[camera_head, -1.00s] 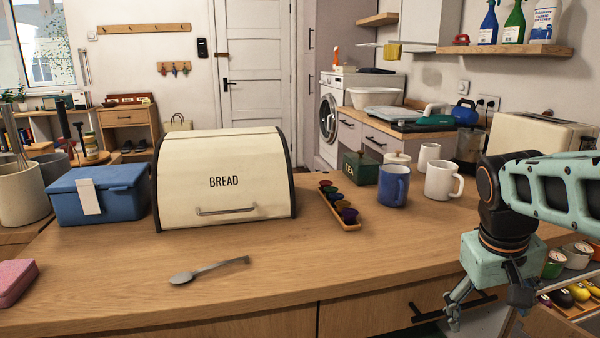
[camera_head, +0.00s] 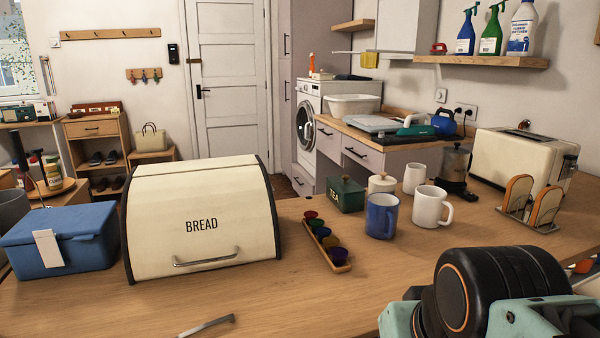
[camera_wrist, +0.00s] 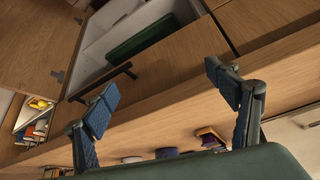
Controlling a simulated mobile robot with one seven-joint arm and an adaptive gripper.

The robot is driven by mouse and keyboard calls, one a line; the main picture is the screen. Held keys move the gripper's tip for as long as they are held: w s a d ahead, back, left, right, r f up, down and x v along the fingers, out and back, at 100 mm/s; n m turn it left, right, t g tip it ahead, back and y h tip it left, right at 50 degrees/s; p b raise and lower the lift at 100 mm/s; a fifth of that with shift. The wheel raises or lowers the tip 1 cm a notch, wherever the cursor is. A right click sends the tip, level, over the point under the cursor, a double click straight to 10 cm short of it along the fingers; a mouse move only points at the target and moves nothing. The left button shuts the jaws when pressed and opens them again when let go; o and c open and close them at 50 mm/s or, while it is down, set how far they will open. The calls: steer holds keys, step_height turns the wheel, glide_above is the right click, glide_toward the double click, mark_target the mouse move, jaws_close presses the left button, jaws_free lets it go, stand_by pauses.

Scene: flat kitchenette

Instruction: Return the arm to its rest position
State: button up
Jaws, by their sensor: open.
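My gripper (camera_wrist: 163,105) shows in the wrist view with its two blue-padded fingers spread wide apart and nothing between them. Beyond the fingers are wooden cabinet fronts and a drawer (camera_wrist: 150,62) standing open, with a dark green item (camera_wrist: 150,32) inside. In the head view only my arm's dark joint and pale green links show at the lower right, in front of the counter (camera_head: 285,300). The gripper's fingers are out of that view.
On the counter stand a cream bread box (camera_head: 200,215), a blue box (camera_head: 75,245), a capsule tray (camera_head: 326,243), a blue mug (camera_head: 381,216), a white mug (camera_head: 430,207), a toaster (camera_head: 520,160) and a toast rack (camera_head: 531,205).

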step_height(320, 180, up, 30)
steer(key=p, duration=2.8)
